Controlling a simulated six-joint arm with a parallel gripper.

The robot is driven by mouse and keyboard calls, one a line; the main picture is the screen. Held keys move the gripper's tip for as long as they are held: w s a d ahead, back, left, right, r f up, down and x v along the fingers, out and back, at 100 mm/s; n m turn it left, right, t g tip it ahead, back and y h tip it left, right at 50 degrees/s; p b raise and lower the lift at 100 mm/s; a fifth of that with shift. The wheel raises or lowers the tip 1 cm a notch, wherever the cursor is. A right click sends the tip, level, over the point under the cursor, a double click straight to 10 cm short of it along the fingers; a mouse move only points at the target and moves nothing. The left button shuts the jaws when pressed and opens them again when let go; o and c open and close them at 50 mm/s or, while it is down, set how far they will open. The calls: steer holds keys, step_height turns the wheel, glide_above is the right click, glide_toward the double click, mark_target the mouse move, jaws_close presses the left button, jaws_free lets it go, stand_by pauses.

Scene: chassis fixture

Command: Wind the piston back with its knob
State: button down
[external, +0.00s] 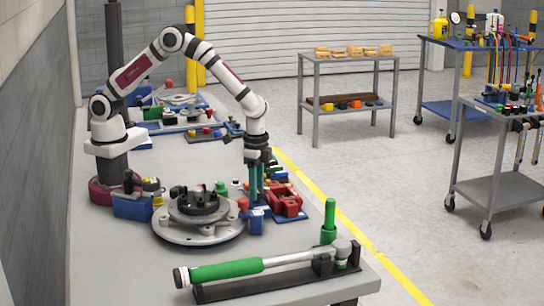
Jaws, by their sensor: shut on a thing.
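My gripper (257,190) points straight down with its teal fingers at the left side of the red caliper (286,202). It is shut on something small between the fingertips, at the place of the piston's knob. The knob itself is too small and too hidden by the fingers to make out. The caliper rests on a blue base (291,219) near the right edge of the bench. The piston cannot be told apart at this size, nor how far it sticks out.
A hub on a grey disc (172,236) stands left of my gripper, with a blue block (256,222) close by. A green-handled torque wrench (228,270) lies on a black stand in front. Small parts and a blue bin (132,207) crowd the bench.

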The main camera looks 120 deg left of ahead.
steer(key=m, duration=0.6)
steer(key=shift+s+m, duration=0.1)
steer(key=shift+m, duration=0.2)
steer(key=m, duration=0.6)
steer(key=shift+m, duration=0.3)
steer(key=c, duration=0.7)
jaws_free()
